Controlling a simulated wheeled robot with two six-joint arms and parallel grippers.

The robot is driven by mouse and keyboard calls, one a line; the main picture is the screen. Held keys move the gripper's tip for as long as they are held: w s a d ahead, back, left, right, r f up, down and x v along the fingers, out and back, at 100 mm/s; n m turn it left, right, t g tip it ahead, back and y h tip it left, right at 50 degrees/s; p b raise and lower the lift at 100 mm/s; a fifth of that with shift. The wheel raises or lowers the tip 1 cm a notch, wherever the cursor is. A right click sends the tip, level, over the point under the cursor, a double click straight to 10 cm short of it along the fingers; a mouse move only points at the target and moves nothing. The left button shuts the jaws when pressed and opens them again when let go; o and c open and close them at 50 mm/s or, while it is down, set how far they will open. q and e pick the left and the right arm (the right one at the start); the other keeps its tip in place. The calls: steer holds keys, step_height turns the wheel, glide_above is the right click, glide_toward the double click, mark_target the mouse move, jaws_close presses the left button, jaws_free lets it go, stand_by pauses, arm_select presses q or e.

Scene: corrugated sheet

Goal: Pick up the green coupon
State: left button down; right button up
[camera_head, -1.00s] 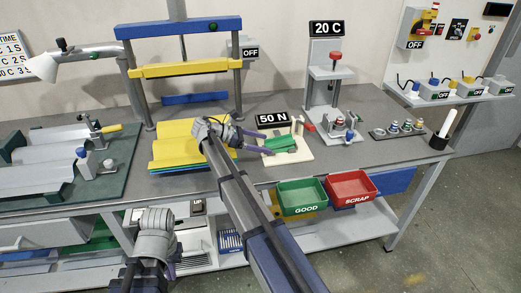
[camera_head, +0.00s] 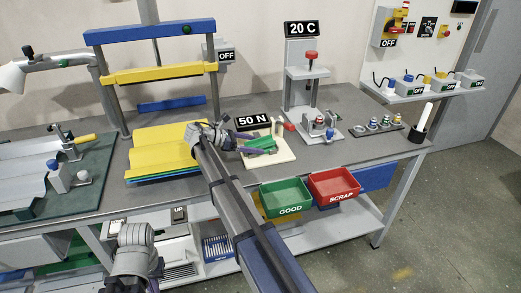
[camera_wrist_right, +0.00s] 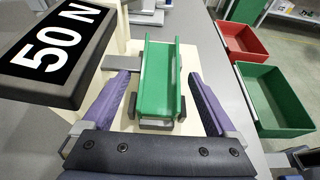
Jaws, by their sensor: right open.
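The green coupon (camera_head: 262,144), a channel-shaped piece, lies on the cream board (camera_head: 284,156) under the 50 N sign (camera_head: 252,121). In the right wrist view the coupon (camera_wrist_right: 157,82) points away from me, between dark blocks at its near end. My right gripper (camera_head: 241,143) is at the coupon's left in the head view. In the wrist view its purple fingers (camera_wrist_right: 160,98) are spread on both sides of the coupon's near end, with gaps. It is open and empty. My left gripper (camera_head: 156,272) hangs low in front of the bench; its jaw opening is unclear.
The 50 N sign (camera_wrist_right: 58,48) stands close to my right gripper's left finger. Green GOOD (camera_head: 284,197) and red SCRAP (camera_head: 334,185) bins hang at the bench front. Yellow corrugated sheets (camera_head: 160,150) lie left of the right gripper. A press stands behind.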

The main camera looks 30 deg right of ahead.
steer(key=shift+x, duration=0.85)
steer(key=shift+d+f+b, duration=0.15)
steer(key=shift+d+b, duration=0.15)
steer(key=shift+c, duration=0.3)
jaws_close()
step_height(320, 180, up, 10)
steer(key=p, duration=1)
